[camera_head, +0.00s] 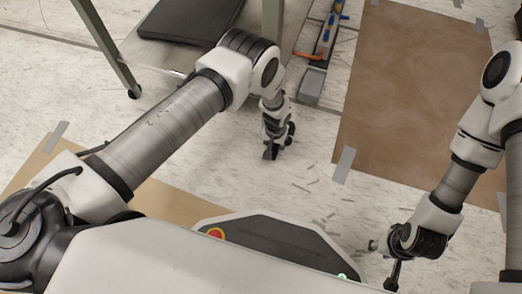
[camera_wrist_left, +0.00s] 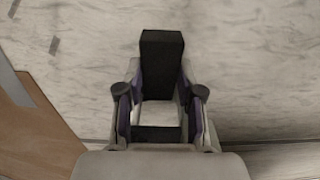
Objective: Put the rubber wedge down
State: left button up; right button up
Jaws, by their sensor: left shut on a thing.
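The rubber wedge is a dark block held between the fingers of my left gripper (camera_head: 276,148). In the left wrist view the wedge (camera_wrist_left: 162,58) sticks out past the two fingertips of the left gripper (camera_wrist_left: 161,92), which are shut on its sides. In the head view it is a small dark shape at the gripper's tip, low over the pale floor; I cannot tell whether it touches the floor. My right gripper (camera_head: 384,264) is at the lower right, its fingers spread apart and nothing seen between them.
A brown sheet (camera_head: 410,95) is taped to the floor on the right. A long tool with blue and orange parts (camera_head: 326,40) lies at the top middle. Marbled floor (camera_head: 310,165) around the left gripper is clear.

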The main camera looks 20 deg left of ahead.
aim_at(261, 153)
pick_arm(q)
jog(key=a, duration=0.3)
jog(key=shift+s+a+f+b, duration=0.15)
jog(key=shift+a+f+b, duration=0.15)
jog(key=shift+a, duration=0.65)
notch_tip(261, 153, down, 4)
jog(key=b, duration=0.3)
jog(key=shift+d+r, duration=0.1)
grip_shut()
jog(key=o, duration=1.2)
grip_release()
jog(key=shift+r, duration=0.1)
